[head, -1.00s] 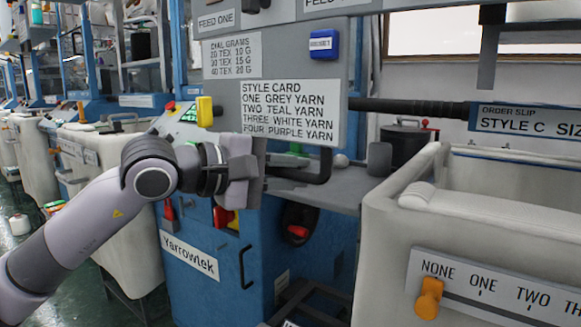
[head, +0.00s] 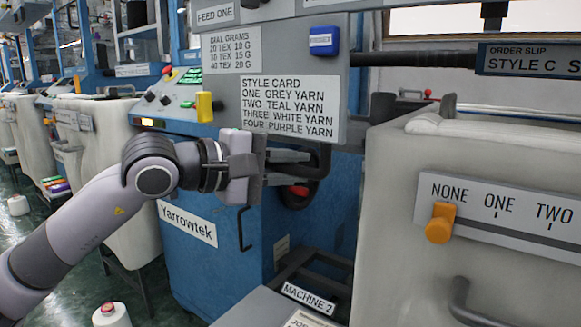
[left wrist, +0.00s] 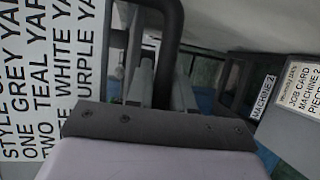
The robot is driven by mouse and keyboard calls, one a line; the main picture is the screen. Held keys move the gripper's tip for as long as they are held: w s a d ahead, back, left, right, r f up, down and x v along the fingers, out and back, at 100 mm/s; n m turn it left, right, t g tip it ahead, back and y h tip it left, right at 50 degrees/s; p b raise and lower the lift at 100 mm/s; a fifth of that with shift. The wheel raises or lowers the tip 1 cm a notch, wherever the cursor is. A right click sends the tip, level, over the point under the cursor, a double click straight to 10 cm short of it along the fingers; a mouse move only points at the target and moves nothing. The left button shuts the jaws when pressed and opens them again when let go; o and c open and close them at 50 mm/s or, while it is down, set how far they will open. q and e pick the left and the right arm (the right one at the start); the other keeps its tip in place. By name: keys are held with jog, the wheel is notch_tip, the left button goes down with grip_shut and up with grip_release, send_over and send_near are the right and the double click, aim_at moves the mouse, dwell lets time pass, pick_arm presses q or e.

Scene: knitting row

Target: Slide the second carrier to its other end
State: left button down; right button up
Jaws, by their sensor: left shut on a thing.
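My left gripper (head: 300,164) is at the middle of the head view, in front of the blue machine labelled Yarrowtek (head: 225,255). Its fingers are closed around a black bent bar (head: 325,158) below the style card (head: 288,108). In the left wrist view the bar (left wrist: 167,50) runs down between the two grey fingers (left wrist: 161,88). The contact itself is partly hidden by the gripper body. I cannot tell which part is the second carrier. My right gripper is not in view.
A yellow knob (head: 204,107) sits left of the style card. At the right stands a pale bin (head: 400,190) with a NONE, ONE, TWO scale (head: 500,215) and an orange knob (head: 440,223). A Machine 2 label (head: 308,298) is low in front. A yarn cone (head: 112,315) stands lower left.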

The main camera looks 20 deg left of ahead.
pick_arm(q)
jog(key=shift+d+f, duration=0.15)
jog(key=shift+f, duration=0.4)
jog(key=c, duration=1.2)
grip_release()
jog(key=shift+o, duration=0.5)
jog(key=shift+r, duration=0.2)
jog(key=shift+a+r, duration=0.1)
jog(key=shift+a, duration=0.1)
